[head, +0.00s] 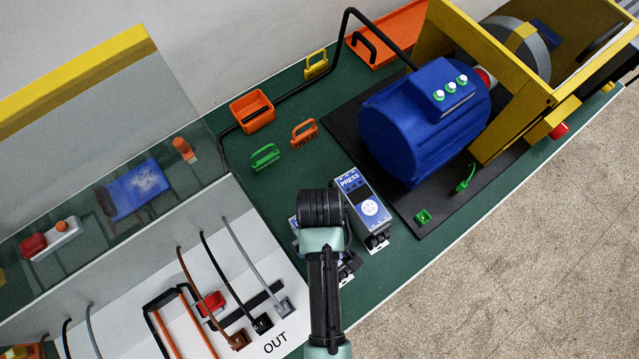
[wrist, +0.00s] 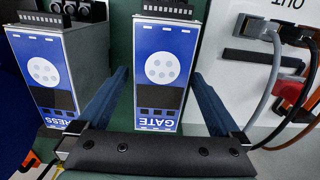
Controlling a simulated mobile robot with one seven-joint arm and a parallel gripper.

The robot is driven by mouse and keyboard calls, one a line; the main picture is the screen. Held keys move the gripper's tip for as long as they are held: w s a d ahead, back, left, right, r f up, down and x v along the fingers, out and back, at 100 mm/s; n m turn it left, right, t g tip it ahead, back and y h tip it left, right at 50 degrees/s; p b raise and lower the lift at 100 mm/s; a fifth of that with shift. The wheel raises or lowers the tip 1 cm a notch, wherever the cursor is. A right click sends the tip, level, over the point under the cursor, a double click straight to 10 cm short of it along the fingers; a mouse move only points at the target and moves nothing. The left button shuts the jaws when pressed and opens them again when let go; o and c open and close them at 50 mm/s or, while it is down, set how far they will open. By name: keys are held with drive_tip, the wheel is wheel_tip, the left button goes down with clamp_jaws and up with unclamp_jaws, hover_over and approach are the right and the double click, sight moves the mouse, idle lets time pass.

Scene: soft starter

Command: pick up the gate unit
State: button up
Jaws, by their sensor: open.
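The gate unit (wrist: 163,38) is a grey box with a blue front lettered GATE, a white round keypad and a black terminal strip. In the wrist view it stands between the two dark blue fingers of my gripper (wrist: 160,82), which is open, with a gap visible on both sides. The fingers are alongside the box and not closed on it. In the head view my wrist and arm hide most of the gate unit (head: 346,266); the fingertips are hidden there.
A similar PRESS unit (head: 362,208) stands close by, just left of the left finger in the wrist view. A white panel (wrist: 232,85) with plugged cables is to the right there. A blue motor (head: 420,120) sits on a black plate.

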drive_tip(key=shift+f, duration=1.35)
drive_tip(key=shift+f, duration=0.25)
clamp_jaws()
